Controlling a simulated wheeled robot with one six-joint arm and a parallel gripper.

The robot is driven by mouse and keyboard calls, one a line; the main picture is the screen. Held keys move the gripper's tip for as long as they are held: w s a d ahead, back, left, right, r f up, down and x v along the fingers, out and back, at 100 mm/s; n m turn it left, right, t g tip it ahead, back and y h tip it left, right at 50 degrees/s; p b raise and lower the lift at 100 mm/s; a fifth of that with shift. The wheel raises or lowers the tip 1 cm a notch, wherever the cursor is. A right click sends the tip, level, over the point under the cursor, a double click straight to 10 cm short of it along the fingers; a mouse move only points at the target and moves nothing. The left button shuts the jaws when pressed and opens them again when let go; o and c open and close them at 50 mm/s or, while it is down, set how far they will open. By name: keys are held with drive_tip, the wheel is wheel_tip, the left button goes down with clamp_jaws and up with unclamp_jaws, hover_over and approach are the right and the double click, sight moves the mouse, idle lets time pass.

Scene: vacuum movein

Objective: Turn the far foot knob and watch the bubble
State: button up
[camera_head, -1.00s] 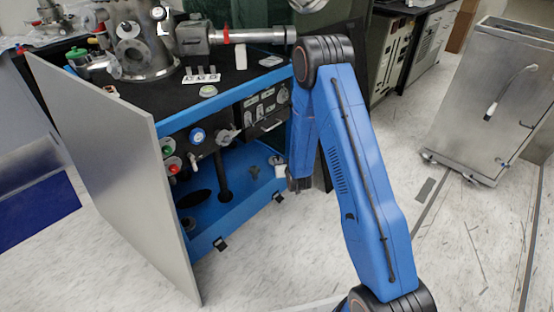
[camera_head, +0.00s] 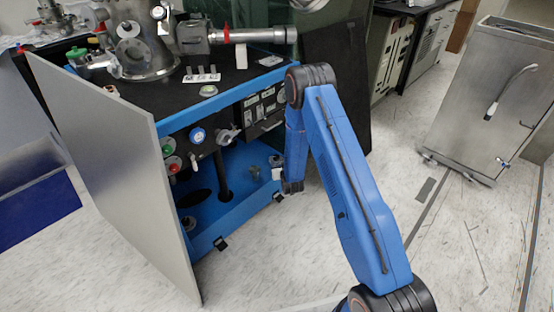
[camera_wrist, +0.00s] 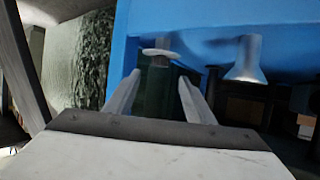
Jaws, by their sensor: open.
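The blue-framed cart (camera_head: 240,209) stands at the left with its panel swung open. A round bubble level (camera_head: 208,91) lies on its black top; the bubble is too small to read. A small dark foot knob (camera_head: 278,196) shows under the cart's far corner, and a nearer one (camera_head: 220,243) under the front edge. My gripper (camera_head: 292,187) is low, just right of the far knob. In the wrist view my gripper (camera_wrist: 160,76) has its two fingers apart. A pale disc on a short stem (camera_wrist: 160,53) shows beyond and between the fingertips, under the blue frame; nothing is gripped.
The grey panel (camera_head: 120,170) stands out toward the front left. A pale cone-shaped part (camera_wrist: 246,60) hangs right of the disc in the wrist view. A steel cabinet (camera_head: 485,100) stands at the right. The floor between is open.

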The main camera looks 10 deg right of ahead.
sight(276, 156)
drive_tip(key=x, duration=0.8)
drive_tip(key=shift+w+f, duration=0.15)
drive_tip(key=shift+w, duration=0.05)
drive_tip(key=c, duration=1.1)
